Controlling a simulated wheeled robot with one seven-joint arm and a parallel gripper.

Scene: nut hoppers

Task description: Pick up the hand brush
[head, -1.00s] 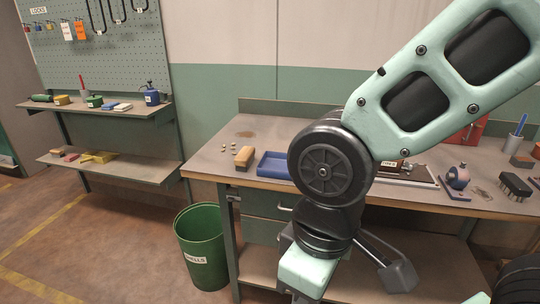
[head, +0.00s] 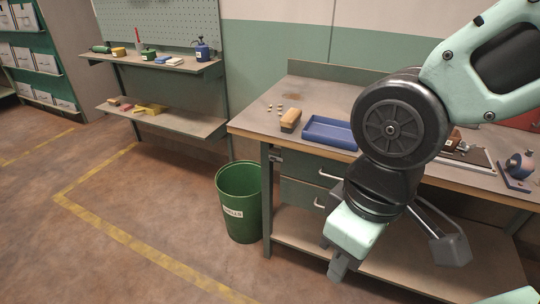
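A block with a tan wooden top and a darker underside, which looks like the hand brush (head: 290,120), lies on the workbench (head: 262,122) near its left end. It is left of the blue tray (head: 328,132), with a small gap. My gripper (head: 338,270) hangs low in front of the bench, below the level of its top and well away from the brush. It points downward. Its fingers are small and partly hidden by the wrist, so I cannot tell whether they are open. I see nothing held in it.
A green bin (head: 240,200) stands on the floor at the bench's left end. A wall shelf unit (head: 165,122) with small items is farther left. My arm covers part of the bench. The floor at left, with yellow lines, is clear.

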